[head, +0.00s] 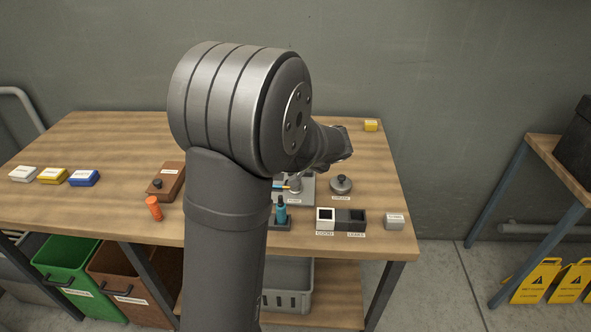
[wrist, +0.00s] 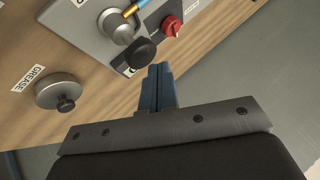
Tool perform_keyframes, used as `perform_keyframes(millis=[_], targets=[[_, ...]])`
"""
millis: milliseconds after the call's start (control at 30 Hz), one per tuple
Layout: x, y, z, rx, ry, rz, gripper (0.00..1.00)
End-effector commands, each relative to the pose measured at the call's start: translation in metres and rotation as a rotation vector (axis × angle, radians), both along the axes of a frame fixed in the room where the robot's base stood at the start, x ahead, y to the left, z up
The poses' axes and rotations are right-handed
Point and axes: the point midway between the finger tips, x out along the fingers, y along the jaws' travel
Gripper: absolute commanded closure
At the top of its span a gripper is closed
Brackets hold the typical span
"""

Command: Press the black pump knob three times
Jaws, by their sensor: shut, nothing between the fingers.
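A black knob (wrist: 140,52) sits on the grey panel (wrist: 95,22) in the wrist view; its label is mostly hidden, so I cannot read that it is the pump. My gripper (wrist: 158,70) is shut and empty, its blue-grey fingertips just below and right of this knob in the picture. A gap shows between them, but I cannot judge the height. A smaller black knob (wrist: 66,104) tops a round metal pot labelled GREASE (wrist: 60,90). In the head view the grey panel (head: 306,188) is partly hidden by my arm.
A red knob (wrist: 171,27) and a metal fitting with a blue hose (wrist: 133,9) are close by on the panel. A teal bottle (head: 281,210) and a black-and-white two-part holder (head: 341,227) stand in front. A brown box (head: 171,180) with a black knob is left of my arm.

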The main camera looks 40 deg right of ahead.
Motion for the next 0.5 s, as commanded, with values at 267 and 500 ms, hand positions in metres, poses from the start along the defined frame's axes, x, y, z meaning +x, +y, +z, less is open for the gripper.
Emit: perform_keyframes(millis=[267, 500], targets=[[-0.0001, 0.0001, 0.0046, 0.0, 0.0, 0.0, 1.0], [0.0, -0.0003, 0.0121, -0.003, -0.001, 0.0, 1.0]])
